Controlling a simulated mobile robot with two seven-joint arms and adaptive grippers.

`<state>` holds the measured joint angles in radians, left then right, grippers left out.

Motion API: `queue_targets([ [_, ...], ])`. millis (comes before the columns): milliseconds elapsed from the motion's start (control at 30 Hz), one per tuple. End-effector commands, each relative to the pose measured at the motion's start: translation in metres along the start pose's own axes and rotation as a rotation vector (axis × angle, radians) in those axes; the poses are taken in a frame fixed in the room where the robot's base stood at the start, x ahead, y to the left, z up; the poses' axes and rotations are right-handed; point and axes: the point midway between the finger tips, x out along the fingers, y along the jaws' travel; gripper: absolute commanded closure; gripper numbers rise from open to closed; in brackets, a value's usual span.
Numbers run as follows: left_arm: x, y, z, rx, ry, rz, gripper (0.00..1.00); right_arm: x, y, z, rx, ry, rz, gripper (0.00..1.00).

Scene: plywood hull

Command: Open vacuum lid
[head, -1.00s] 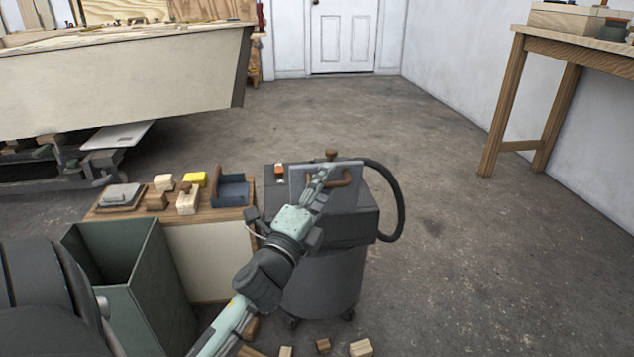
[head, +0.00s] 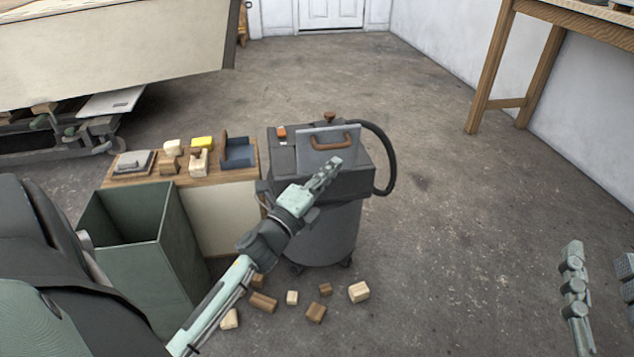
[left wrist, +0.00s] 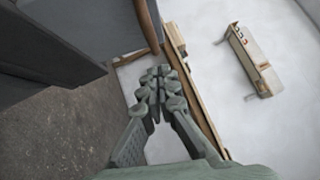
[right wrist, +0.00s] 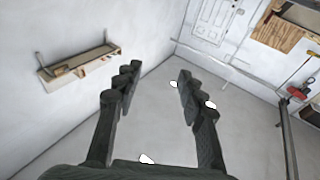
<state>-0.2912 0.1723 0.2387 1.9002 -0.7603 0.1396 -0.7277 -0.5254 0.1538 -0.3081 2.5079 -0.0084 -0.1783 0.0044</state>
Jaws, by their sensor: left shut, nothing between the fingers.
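The grey vacuum (head: 322,235) stands in the middle of the head view. Its lid, a lighter grey panel (head: 308,160) with a brown curved handle (head: 320,141), is on top; it looks tilted, but I cannot tell how far it is raised. My left gripper (head: 330,172) is shut and empty, in front of the lid and below the handle; whether it touches the lid is unclear. It also shows closed in the left wrist view (left wrist: 160,85), beside a dark surface. My right gripper (head: 598,278) is open and empty at the lower right, away from the vacuum.
A black hose (head: 384,150) loops at the vacuum's right. A green open bin (head: 140,270) and a low bench (head: 220,178) with blocks stand to its left. Several wood blocks (head: 316,312) lie on the floor in front. Floor to the right is free.

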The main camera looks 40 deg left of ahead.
Motion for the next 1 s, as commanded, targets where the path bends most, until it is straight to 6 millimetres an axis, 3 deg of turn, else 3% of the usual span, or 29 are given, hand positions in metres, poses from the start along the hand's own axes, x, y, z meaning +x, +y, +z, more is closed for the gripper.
queue_targets([
  [33, 0.011, -0.001, 0.000, 0.001, 0.001, -0.002, 1.00, 0.000, 0.001, 0.001, -0.001, -0.006, 0.001, 0.60],
  [300, 0.032, 0.000, 0.025, 0.000, 0.000, 0.001, 1.00, 0.000, 0.002, 0.005, -0.004, -0.024, 0.002, 0.60],
  [800, 0.035, 0.000, 0.029, -0.002, 0.000, 0.003, 1.00, 0.000, 0.003, 0.005, -0.007, -0.033, 0.005, 0.60],
  [1000, 0.037, -0.004, 0.031, -0.016, 0.001, 0.017, 1.00, -0.007, 0.023, 0.047, -0.042, -0.247, 0.042, 0.60],
])
